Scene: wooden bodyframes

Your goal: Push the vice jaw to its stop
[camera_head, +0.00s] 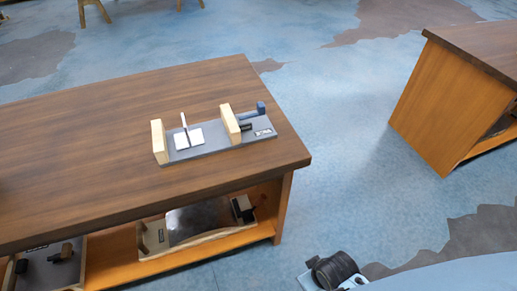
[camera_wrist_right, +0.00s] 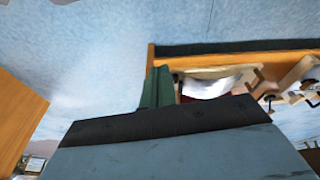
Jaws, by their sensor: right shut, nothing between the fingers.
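The vice (camera_head: 205,140) lies on the wooden bench near its right end. Its grey base carries a pale wooden block (camera_head: 159,142) at the left end and a second pale jaw block (camera_head: 230,124) toward the right. A gap separates the two blocks. A white piece with a thin upright plate (camera_head: 187,136) sits between them. A blue handle (camera_head: 261,109) and a dark part stand right of the right block. My right gripper (camera_wrist_right: 158,87) shows in the right wrist view with its greenish fingers together and empty, away from the vice. My left gripper is not in view.
The wooden bench top (camera_head: 90,130) is otherwise largely clear. Its lower shelf (camera_head: 200,255) holds trays with several items. Another wooden bench (camera_head: 445,95) stands at the right, with open blue floor (camera_head: 345,150) between. Part of my arm shows at the bottom right.

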